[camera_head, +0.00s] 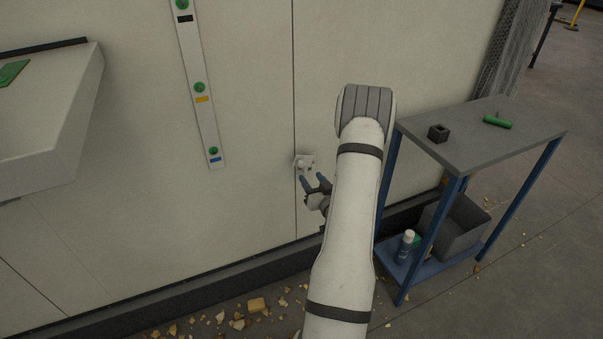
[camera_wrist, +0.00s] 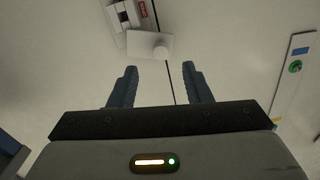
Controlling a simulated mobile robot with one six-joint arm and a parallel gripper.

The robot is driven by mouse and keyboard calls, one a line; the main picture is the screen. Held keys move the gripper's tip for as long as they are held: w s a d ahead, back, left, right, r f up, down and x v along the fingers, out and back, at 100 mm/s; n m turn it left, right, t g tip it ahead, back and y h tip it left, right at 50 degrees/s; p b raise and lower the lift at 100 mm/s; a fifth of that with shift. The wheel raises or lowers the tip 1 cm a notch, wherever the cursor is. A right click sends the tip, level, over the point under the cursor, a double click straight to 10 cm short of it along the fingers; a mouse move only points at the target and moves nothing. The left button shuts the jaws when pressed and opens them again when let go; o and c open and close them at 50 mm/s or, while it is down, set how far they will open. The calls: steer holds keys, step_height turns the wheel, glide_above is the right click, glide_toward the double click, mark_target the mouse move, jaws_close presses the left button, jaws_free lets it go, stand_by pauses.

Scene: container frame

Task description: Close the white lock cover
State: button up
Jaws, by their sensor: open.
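The white lock cover (camera_head: 303,161) is a small pale plate on the wall panel, beside the vertical seam. In the wrist view the cover (camera_wrist: 140,43) shows as a white plate with a round knob, standing next to a fitting (camera_wrist: 121,16) with dark parts and a red label, which is left uncovered. My gripper (camera_head: 311,178) is just below the cover in the head view, its two blue fingers apart. In the wrist view my gripper (camera_wrist: 157,68) is empty, its fingertips pointing toward the knob with a visible gap. My arm hides part of the wall to the right.
A strip with green round markers (camera_head: 199,87) is on the wall to the left. A white box-like ledge (camera_head: 60,130) juts out at far left. A cart (camera_head: 475,150) with small items stands at right. Rubble (camera_head: 257,304) lies on the floor.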

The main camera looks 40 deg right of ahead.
mark_target(302, 166)
steer(key=x, duration=0.7)
steer(key=shift+w, duration=0.15)
